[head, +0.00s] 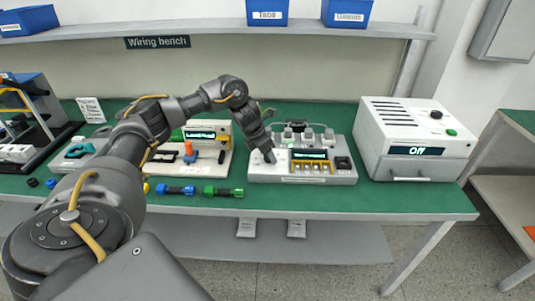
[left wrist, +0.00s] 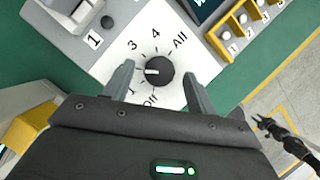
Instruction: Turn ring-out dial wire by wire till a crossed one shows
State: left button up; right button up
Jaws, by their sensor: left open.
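The dial's white mark points left, between 3 and 1; the label there is hidden by a finger. My left gripper (left wrist: 158,88) is open, with one finger on each side of the dial. In the head view my left gripper (head: 268,157) covers the dial. A dark jointed part, perhaps my right gripper (left wrist: 268,127), shows small at the right.
A white tester (head: 414,138) reading Off stands to the right. Another unit (head: 208,145) with a green display stands to the left. Blue (head: 175,190) and green (head: 223,192) tools lie along the front edge. Blue bins (head: 267,12) sit on the shelf above.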

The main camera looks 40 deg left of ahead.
pick_arm(q)
jog(key=v, duration=1)
jog(key=shift+p, duration=0.45)
pick_arm(e)
jog(key=shift+s+d+r, duration=0.1)
jog(key=shift+d+r, duration=0.1)
jog(key=shift+r, duration=0.15)
pick_arm(q)
jog(key=shift+r, duration=0.15)
pick_arm(e)
jog(key=shift+a, duration=0.2)
dwell(0.5)
